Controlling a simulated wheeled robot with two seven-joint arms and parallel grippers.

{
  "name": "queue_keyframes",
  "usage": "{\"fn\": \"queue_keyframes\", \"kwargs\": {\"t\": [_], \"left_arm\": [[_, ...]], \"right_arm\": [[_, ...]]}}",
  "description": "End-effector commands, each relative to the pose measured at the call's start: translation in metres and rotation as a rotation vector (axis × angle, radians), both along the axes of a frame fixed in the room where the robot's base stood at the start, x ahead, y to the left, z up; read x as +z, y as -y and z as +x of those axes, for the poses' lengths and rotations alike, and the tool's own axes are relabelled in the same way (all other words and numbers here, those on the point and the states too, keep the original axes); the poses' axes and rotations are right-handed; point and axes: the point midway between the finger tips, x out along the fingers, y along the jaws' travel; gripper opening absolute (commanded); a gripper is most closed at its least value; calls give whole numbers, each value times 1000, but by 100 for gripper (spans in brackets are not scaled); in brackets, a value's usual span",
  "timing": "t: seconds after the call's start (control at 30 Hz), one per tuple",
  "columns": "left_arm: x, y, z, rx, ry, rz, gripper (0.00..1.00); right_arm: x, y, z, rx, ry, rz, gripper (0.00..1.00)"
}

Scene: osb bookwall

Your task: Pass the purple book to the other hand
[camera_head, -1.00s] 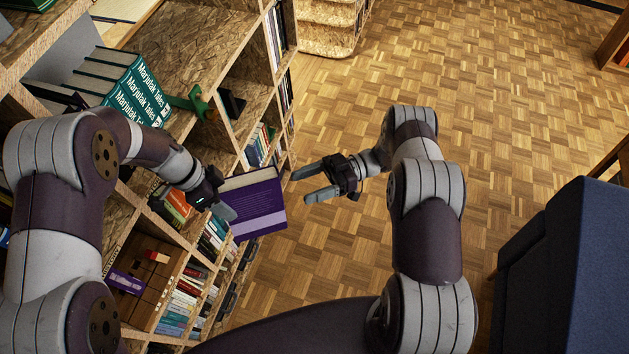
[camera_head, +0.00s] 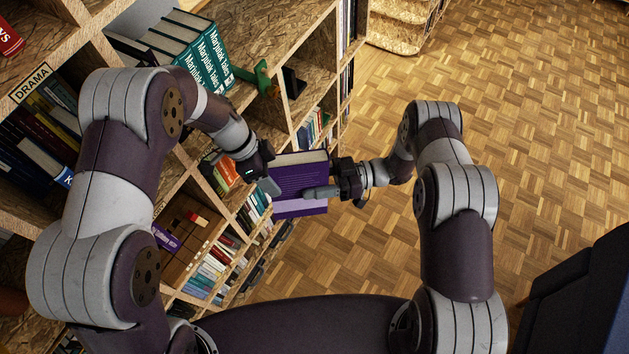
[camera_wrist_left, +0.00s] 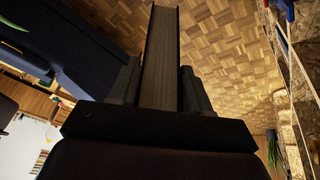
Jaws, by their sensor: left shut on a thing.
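The purple book (camera_head: 300,173) is held up between my two arms in the head view, cover facing the camera. My left gripper (camera_head: 272,184) is shut on its left edge. In the left wrist view the book (camera_wrist_left: 161,60) stands edge-on between the left gripper's two fingers (camera_wrist_left: 160,88). My right gripper (camera_head: 312,192) is at the book's right edge, with one finger lying across the front of the cover. Its other finger is hidden, apparently behind the book, so I cannot tell whether it grips.
A wooden bookcase (camera_head: 290,38) with green books (camera_head: 208,55) and a green figure (camera_head: 252,80) stands on the left, close to my left arm. Open parquet floor (camera_head: 480,110) lies to the right. A dark blue armchair (camera_head: 585,290) is at the lower right.

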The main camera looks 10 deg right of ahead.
Motion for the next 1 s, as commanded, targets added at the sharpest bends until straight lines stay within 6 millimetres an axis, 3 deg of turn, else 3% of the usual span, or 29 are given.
{"fn": "queue_keyframes", "kwargs": {"t": [0.07, 0.1, 0.2, 0.53, 1.0], "left_arm": [[0, 1, -2, -7, -5, -2, 0], [1, 1, -2, -8, -5, -2, 50], [0, 1, -2, -7, -5, -2, 77], [6, -1, 0, -5, -2, -2, 77], [75, -30, 11, 1, 15, -3, 77]], "right_arm": [[0, 0, 1, -2, 3, -2, 0], [1, 0, 2, -2, 5, 0, 0], [1, 0, 2, -2, 5, 0, 0], [1, 0, 1, -1, 4, 1, 0], [1, 0, 1, -1, 4, 1, 0]]}}
